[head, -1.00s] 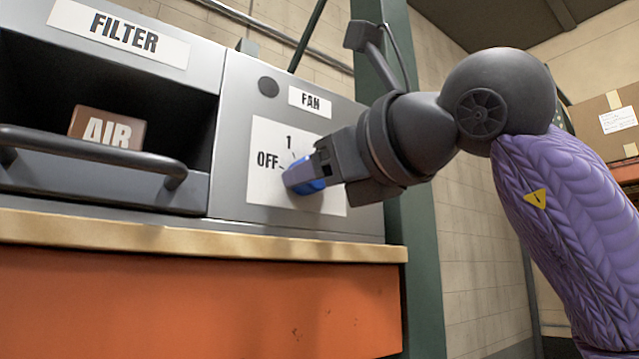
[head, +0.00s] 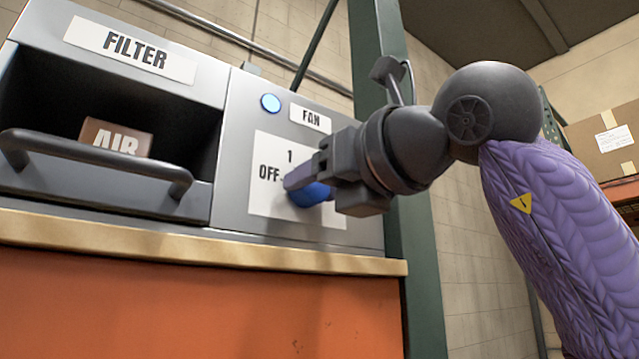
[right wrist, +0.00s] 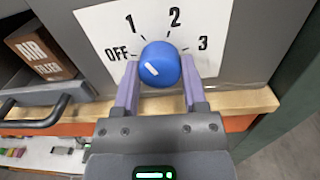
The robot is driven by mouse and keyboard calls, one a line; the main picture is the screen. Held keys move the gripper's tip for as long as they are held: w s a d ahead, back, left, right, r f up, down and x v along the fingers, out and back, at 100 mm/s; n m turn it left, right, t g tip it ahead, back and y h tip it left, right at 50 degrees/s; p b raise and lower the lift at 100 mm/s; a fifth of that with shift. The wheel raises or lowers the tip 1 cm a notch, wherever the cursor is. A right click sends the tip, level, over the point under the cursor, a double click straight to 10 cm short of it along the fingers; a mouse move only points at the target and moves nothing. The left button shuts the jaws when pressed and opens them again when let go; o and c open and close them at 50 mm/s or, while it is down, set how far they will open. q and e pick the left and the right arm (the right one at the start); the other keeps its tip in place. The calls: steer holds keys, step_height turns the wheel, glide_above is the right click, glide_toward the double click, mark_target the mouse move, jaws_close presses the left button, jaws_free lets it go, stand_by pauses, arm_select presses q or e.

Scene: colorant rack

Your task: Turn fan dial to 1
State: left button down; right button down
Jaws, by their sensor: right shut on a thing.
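The blue fan dial (right wrist: 163,58) sits on a white label plate (right wrist: 90,22) marked OFF, 1, 2 and 3. In the right wrist view its short white mark is on the left of its face, slanting up and left; I cannot tell exactly which number it meets. My right gripper (right wrist: 160,85) is shut on the dial, a purple finger on each side. In the head view the dial (head: 312,194) is partly hidden by my right gripper (head: 303,182). The round light (head: 270,103) beside the FAN label (head: 310,118) glows blue. My left gripper is not in view.
Left of the fan panel is the FILTER bay (head: 134,45), with a brown AIR box (head: 117,138) inside and a dark bar handle (head: 95,155) in front. A wooden ledge (head: 200,246) runs below. A green post (head: 395,130) stands right behind my arm.

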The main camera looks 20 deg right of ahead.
steer(key=shift+r, duration=0.1)
steer(key=shift+c, duration=0.7)
jaws_free()
steer(key=shift+s, duration=0.1)
steer(key=b+v, duration=0.3)
steer(key=v, duration=0.6)
steer(key=shift+s+d, duration=0.25)
steer(key=shift+s, duration=0.1)
